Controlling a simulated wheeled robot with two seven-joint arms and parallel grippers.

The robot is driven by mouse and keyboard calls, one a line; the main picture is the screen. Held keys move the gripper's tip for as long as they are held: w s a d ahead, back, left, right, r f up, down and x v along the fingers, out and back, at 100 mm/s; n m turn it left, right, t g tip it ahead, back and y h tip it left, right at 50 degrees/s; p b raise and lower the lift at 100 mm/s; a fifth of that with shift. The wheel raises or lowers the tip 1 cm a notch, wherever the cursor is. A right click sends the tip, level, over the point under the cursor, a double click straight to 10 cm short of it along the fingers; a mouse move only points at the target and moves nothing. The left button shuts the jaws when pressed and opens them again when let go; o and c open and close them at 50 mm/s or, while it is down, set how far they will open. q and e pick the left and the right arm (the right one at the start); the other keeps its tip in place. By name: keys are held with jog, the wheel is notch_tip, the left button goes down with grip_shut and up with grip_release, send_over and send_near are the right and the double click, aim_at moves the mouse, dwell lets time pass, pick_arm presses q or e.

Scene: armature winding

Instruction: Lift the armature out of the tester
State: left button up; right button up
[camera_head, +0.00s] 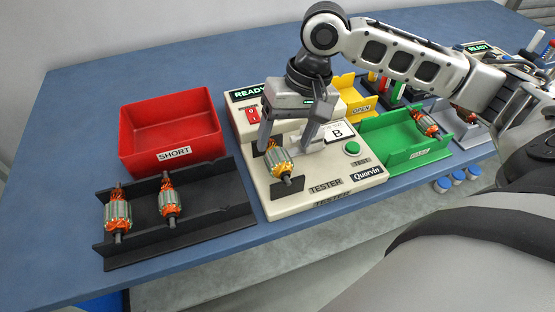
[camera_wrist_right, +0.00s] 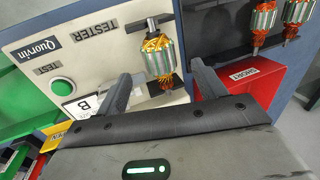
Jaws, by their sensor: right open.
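The armature (camera_head: 278,163) has orange copper windings, a grey-green core and a dark shaft. It rests in the cream-coloured tester (camera_head: 310,200), near its left side. It also shows in the right wrist view (camera_wrist_right: 158,62), with its shaft end towards the top. My right gripper (camera_head: 287,146) is open above the tester, its fingers apart. In the right wrist view the two fingertips (camera_wrist_right: 158,82) lie on either side of the armature's lower end, with visible gaps. Part of the armature's far end is hidden in the head view. My left gripper is not in view.
A black rack (camera_head: 235,207) with two armatures and a red SHORT bin (camera_head: 172,130) stand left of the tester. A green tray (camera_head: 395,150) holding another armature and a yellow OPEN bin (camera_head: 345,84) stand to the right. Blue table (camera_head: 70,110) is clear at far left.

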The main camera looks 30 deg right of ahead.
aim_at(281, 152)
jog(key=shift+b+x, duration=0.3)
jog(key=shift+x, duration=2.45)
jog(key=c, duration=1.2)
jog(key=shift+d, duration=0.1)
jog(key=shift+c, duration=0.5)
jog(key=shift+r, duration=0.15)
